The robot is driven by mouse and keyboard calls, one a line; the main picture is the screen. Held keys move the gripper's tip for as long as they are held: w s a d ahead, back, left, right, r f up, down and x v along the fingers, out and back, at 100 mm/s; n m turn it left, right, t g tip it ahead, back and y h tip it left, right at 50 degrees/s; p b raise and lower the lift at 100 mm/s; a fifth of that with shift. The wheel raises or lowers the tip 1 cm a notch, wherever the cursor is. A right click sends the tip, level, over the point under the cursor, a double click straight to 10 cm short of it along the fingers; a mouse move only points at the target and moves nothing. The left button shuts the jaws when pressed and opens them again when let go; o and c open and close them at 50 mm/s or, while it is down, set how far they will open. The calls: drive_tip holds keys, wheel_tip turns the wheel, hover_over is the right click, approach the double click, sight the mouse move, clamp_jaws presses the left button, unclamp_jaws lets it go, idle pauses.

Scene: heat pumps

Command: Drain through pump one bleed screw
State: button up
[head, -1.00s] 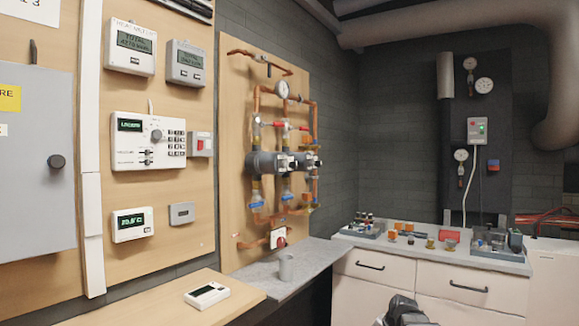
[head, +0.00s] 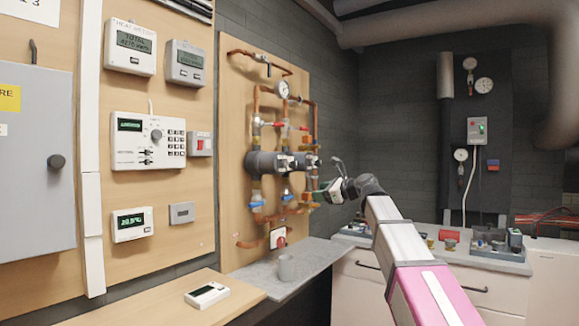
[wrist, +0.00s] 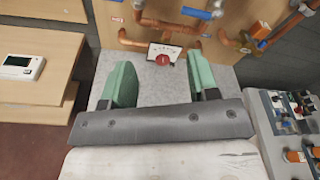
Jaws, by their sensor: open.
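Two dark grey pumps (head: 266,163) sit side by side in copper pipework on the wooden board. I cannot tell which is pump one. The bleed screw is too small to make out. A grey cup (head: 286,268) stands on the grey shelf below the pipes. My gripper (head: 322,190) is in front of the board's right edge, beside the right-hand pipes and lower than the pumps. In the wrist view my gripper (wrist: 160,83) has its green fingers wide apart with nothing between them. My gripper hides part of the right-hand pipe.
A red-knobbed dial (head: 278,238) is on the board just above the grey shelf (head: 310,264). Valves with blue handles (head: 256,201) stick out from the pipes. A white handheld device (head: 207,295) lies on the wooden bench. Small parts crowd the cabinet top at right.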

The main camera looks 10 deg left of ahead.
drive_tip(key=m+y, duration=0.2)
approach(286, 164)
drive_tip(key=d, duration=0.2)
drive_tip(key=x, duration=1)
drive_tip(key=shift+s+a, duration=0.1)
drive_tip(key=shift+a, duration=0.2)
drive_tip(key=c, duration=0.9)
